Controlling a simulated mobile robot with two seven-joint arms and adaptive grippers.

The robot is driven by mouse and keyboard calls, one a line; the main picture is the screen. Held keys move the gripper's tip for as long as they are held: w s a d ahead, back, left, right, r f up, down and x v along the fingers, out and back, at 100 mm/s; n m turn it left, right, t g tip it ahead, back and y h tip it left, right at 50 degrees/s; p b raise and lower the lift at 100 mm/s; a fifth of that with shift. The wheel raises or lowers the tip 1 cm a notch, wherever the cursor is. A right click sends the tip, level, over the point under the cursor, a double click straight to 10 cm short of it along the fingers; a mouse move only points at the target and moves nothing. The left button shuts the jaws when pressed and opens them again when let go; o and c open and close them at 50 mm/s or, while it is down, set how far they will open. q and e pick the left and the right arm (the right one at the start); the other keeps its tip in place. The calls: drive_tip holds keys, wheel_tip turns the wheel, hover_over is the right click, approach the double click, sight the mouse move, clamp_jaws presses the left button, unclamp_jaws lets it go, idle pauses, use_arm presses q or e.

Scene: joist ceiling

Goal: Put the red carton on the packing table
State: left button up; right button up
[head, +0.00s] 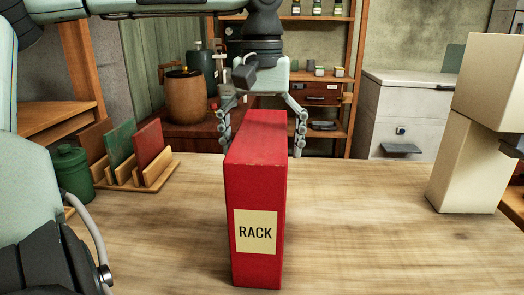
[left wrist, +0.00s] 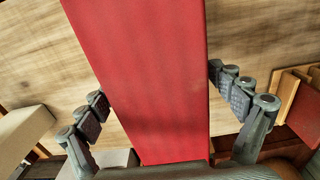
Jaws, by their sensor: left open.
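The red carton (head: 257,190) stands upright on the wooden tabletop (head: 350,240), with a pale label reading RACK on its front. My left gripper (head: 261,143) reaches in from above and behind it, fingers spread, one on each side of the carton's far part. In the left wrist view the carton (left wrist: 150,60) fills the space between the open fingers. The fingertips are close to its sides, and I cannot tell whether they touch. The carton's back is hidden in the head view.
Cream boxes (head: 462,165) stand on the right of the table. A wooden rack (head: 130,180) with upright panels and a green canister (head: 74,172) stand at the left. Behind are a shelf (head: 325,128) and a grey cabinet (head: 415,115). The tabletop around the carton is clear.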

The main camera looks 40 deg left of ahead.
use_arm(q)
wheel_tip(320, 180, up, 10)
drive_tip(key=shift+r+p, duration=0.1)
drive_tip(key=shift+p, duration=0.25)
drive_tip(key=shift+r, duration=0.55)
use_arm(e)
drive_tip(key=shift+s+f, duration=0.1)
drive_tip(key=shift+f, duration=0.85)
